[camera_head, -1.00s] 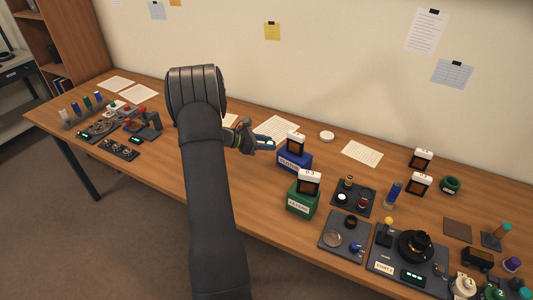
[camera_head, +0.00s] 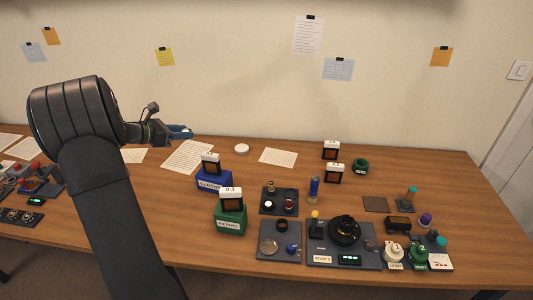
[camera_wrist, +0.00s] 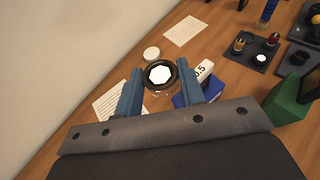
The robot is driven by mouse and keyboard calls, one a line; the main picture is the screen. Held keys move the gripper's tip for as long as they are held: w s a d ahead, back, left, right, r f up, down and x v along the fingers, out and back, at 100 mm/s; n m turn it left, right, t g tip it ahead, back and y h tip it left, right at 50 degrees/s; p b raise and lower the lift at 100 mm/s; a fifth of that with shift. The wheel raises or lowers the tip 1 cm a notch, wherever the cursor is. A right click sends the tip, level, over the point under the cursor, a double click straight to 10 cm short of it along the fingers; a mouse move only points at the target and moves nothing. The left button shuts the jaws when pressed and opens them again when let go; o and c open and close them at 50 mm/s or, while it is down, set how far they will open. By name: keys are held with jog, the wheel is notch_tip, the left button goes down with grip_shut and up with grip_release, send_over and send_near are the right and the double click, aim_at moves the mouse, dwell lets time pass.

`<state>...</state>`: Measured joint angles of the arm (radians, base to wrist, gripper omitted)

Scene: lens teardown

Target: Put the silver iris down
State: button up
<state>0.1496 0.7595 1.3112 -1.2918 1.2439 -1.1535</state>
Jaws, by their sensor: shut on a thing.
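In the wrist view, a dark ring with a bright many-sided opening, which I take to be the silver iris (camera_wrist: 174,87), sits between my two blue fingertips. My gripper (camera_wrist: 159,83) is shut on it and holds it over the table. No silver colour shows clearly on it. In the head view my gripper (camera_head: 184,132) is at the left, above and behind the blue labelled box (camera_head: 214,183). The iris cannot be made out there.
A green box (camera_head: 230,222) stands in front of the blue box. A white round disc (camera_head: 241,149) and a paper sheet (camera_head: 278,157) lie behind. A dark tray (camera_head: 278,208) with small parts is to the right. Bare wood lies between disc and tray.

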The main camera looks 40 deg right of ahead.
jog(key=s+d+n+t, duration=0.1)
jog(key=s+d, duration=0.1)
jog(key=d, duration=0.9)
jog(key=s+d+n+t, duration=0.1)
jog(key=s+d+t, duration=0.1)
jog(key=d, duration=0.9)
jog(key=s+d+n+t+y, duration=0.1)
jog(key=s+d, duration=0.4)
jog(key=d, duration=0.2)
jog(key=s+d+n+t, duration=0.1)
jog(key=s+d, duration=0.3)
jog(key=d, duration=0.3)
send_over(265, 154)
notch_tip(265, 154, down, 18)
jog(key=shift+d, duration=0.1)
jog(key=shift+f, duration=2)
